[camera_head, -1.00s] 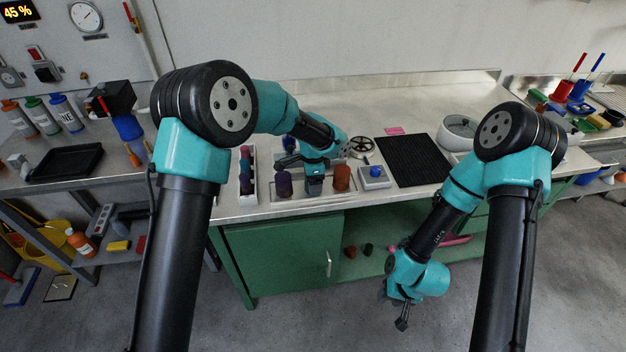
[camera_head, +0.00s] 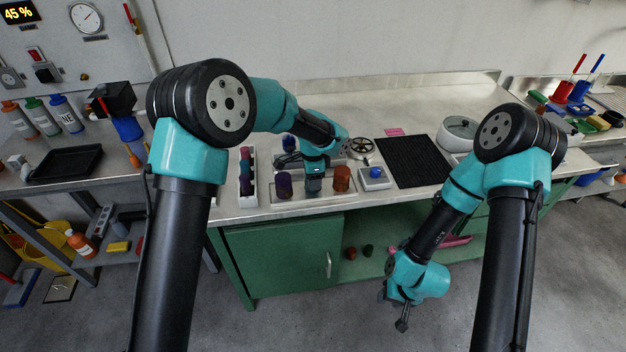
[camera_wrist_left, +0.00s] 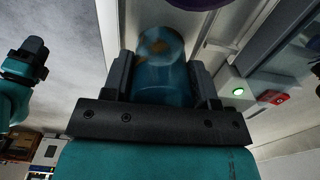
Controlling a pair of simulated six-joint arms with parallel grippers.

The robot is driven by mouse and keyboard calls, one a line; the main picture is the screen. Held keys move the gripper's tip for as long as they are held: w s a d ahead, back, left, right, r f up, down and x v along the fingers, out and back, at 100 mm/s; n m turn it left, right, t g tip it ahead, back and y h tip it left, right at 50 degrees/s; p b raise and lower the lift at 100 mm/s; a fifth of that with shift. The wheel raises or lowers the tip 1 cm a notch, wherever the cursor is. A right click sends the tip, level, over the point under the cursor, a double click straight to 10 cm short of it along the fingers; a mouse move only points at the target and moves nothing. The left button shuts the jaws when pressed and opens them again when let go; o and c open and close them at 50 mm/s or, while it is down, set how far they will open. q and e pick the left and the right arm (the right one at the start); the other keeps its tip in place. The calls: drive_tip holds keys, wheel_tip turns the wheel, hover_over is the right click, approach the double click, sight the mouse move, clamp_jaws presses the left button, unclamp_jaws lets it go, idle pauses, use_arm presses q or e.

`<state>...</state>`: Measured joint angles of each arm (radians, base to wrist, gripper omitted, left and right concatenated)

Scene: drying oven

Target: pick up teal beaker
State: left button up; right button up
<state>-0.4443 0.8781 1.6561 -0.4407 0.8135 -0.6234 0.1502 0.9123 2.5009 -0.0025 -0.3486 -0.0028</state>
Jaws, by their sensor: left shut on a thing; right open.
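The teal beaker (camera_wrist_left: 161,70) is a see-through blue-teal vessel between the two dark jaws in the left wrist view. My left gripper (camera_wrist_left: 160,88) is shut on it, with a jaw against each side. In the head view the left gripper (camera_head: 313,172) is at the bench's front edge, between a purple beaker (camera_head: 284,186) and an orange-brown beaker (camera_head: 341,179). The wrist covers much of the grip there, and I cannot tell whether the teal beaker's base touches the tray. My right gripper (camera_head: 402,312) is open and empty, low in front of the bench.
A rack of coloured items (camera_head: 247,180) stands left of the beakers. A blue-knobbed box (camera_head: 375,177) and a black ridged mat (camera_head: 412,160) lie to the right. A dark blue item (camera_head: 289,142) is behind the gripper. The back of the bench is clear.

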use_arm(q)
drive_tip(key=shift+s+r, duration=0.2)
drive_tip(key=shift+r, duration=0.4)
drive_tip(key=shift+s+r, duration=0.15)
drive_tip(key=shift+r, duration=0.45)
drive_tip(key=s+r, duration=0.1)
drive_tip(key=s, duration=1.4)
drive_tip(key=shift+s+r, duration=0.15)
drive_tip(key=shift+s, duration=0.05)
